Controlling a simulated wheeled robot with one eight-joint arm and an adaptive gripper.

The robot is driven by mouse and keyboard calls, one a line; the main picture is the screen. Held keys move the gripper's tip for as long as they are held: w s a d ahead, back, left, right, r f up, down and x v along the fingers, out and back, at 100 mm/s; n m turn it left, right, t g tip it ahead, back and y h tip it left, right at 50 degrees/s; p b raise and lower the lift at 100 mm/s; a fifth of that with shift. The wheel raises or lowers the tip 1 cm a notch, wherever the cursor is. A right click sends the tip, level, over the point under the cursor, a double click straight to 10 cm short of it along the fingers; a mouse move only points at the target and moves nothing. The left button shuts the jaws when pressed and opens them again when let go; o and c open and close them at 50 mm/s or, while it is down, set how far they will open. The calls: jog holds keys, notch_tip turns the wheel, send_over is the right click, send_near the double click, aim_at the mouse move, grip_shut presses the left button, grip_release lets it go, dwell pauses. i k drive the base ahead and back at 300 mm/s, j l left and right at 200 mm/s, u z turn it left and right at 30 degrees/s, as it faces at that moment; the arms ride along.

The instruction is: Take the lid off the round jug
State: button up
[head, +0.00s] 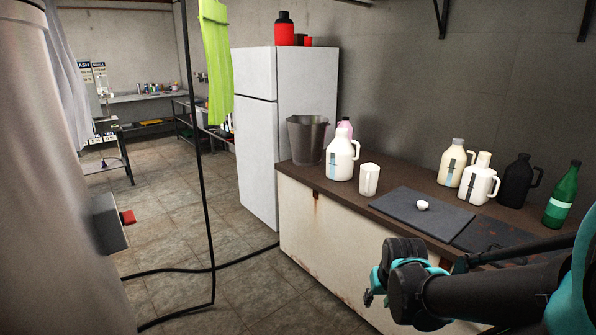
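Several handled jugs stand on the counter, and I cannot tell for certain which one is the round jug. A white, round-bodied jug (341,162) with a blue label stands toward the left. A small white round piece (422,205) lies on a dark mat (410,216). My gripper (370,291) is in front of the counter, low at the right, apart from all jugs. Its fingers are too small and dark to read.
A green bottle (561,196) stands far right. A fridge (282,120) adjoins the counter. Hoses (205,268) cross the open floor at left.

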aim_at(340, 132)
jog(key=i+j+u, duration=0.25)
jog(key=i+u, duration=0.2)
jog(key=i, duration=0.5)
jog(key=i+l+u, duration=0.1)
jog(key=i+u, duration=0.35)
jog(key=i, duration=0.45)
jog(key=i+z, duration=0.35)
jog(key=i+j+z, duration=0.15)
jog(key=i+z, duration=0.25)
jog(key=i+j+z, duration=0.35)
jog(key=l+z, duration=0.1)
jog(key=z, duration=1.75)
